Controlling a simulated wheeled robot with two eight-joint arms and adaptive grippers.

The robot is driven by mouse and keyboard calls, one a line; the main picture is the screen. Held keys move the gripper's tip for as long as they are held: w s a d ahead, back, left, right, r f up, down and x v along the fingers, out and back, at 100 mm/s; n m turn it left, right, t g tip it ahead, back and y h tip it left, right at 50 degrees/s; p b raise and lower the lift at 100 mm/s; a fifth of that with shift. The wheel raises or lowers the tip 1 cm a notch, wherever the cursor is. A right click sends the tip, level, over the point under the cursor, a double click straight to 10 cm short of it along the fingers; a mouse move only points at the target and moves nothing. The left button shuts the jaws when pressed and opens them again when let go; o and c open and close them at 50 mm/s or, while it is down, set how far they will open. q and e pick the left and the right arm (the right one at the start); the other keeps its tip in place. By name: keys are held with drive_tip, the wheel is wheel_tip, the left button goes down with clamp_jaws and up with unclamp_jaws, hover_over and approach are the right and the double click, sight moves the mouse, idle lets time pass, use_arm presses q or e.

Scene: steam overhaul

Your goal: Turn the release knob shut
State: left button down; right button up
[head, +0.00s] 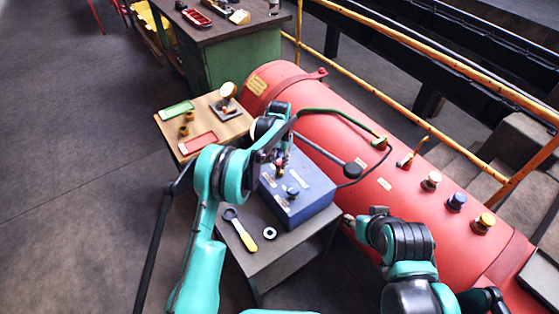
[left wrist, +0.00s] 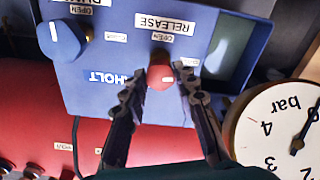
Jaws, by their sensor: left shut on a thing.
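The release knob (left wrist: 161,76) is a red knob on the blue control box (head: 310,200), under the RELEASE label in the left wrist view, where the picture is upside down. My left gripper (left wrist: 160,82) has its fingers on both sides of this knob and is shut on it. In the head view my left gripper (head: 281,160) reaches down over the back part of the box and hides most of the knob. A blue knob (head: 292,191) also sits on the box, and shows in the left wrist view (left wrist: 62,40). My right arm is at the lower right, its gripper (head: 350,220) small and unclear.
A red boiler (head: 400,205) with several valves runs behind the box. A yellow-handled wrench (head: 241,230) and a ring (head: 269,233) lie on the grey stand (head: 258,263). A pressure gauge (left wrist: 280,130) is close to my left gripper. A wooden board (head: 176,128) carries trays.

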sight(279, 163)
use_arm(q)
drive_tip(key=shift+m, duration=1.1)
drive_tip(key=c, duration=1.2)
unclamp_jaws()
drive_tip(key=shift+o, duration=0.2)
wheel_tip(279, 163, up, 12)
